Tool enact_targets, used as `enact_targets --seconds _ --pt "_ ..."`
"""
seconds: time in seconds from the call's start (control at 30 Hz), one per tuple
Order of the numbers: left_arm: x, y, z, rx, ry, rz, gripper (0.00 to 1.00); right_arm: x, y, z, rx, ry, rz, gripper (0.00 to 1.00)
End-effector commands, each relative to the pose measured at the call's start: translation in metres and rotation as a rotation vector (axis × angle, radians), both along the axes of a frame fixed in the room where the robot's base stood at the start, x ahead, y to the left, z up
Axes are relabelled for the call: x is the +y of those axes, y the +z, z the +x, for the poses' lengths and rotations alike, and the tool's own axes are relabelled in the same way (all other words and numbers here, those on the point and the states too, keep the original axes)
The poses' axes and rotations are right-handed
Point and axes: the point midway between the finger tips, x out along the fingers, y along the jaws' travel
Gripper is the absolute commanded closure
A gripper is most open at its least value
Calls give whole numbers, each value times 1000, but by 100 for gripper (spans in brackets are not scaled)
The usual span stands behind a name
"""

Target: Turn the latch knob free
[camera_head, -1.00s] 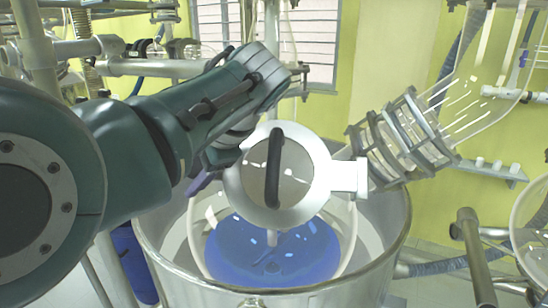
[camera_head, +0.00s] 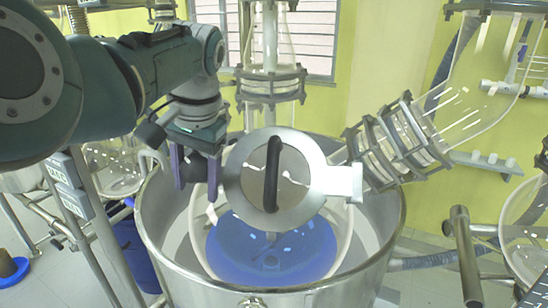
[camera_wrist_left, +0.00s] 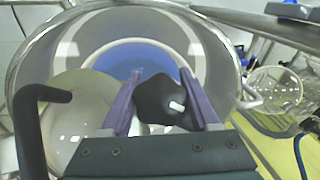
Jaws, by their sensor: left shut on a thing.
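The black latch knob (camera_wrist_left: 158,98) shows in the left wrist view, with a small white mark on it. My left gripper (camera_head: 196,184) has its purple fingers shut on the knob, one finger on either side. The lid has a black bar handle (camera_head: 271,175) and stands tilted up over the vessel's mouth. My right gripper is in neither view.
The steel vessel (camera_head: 151,225) with a blue bottom inside is below the lid. A clamped glass neck (camera_head: 395,140) slants up at the right, and another glass column (camera_head: 271,85) stands behind. A metal pipe (camera_head: 466,255) stands at the right.

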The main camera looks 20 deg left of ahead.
Motion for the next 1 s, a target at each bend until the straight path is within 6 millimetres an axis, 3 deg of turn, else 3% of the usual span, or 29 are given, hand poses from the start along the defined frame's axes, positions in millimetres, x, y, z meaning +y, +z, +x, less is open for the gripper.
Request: enact_targets --seconds 0.67,0.7,0.93,1.0 --pt "0 -1 2 -21 35 -43 94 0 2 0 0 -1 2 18" --pt "0 -1 2 -21 35 -43 34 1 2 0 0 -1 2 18" --pt "0 -1 2 -19 36 -42 8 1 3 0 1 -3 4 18" --pt "-1 -1 1 -19 36 -43 8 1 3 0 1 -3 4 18"
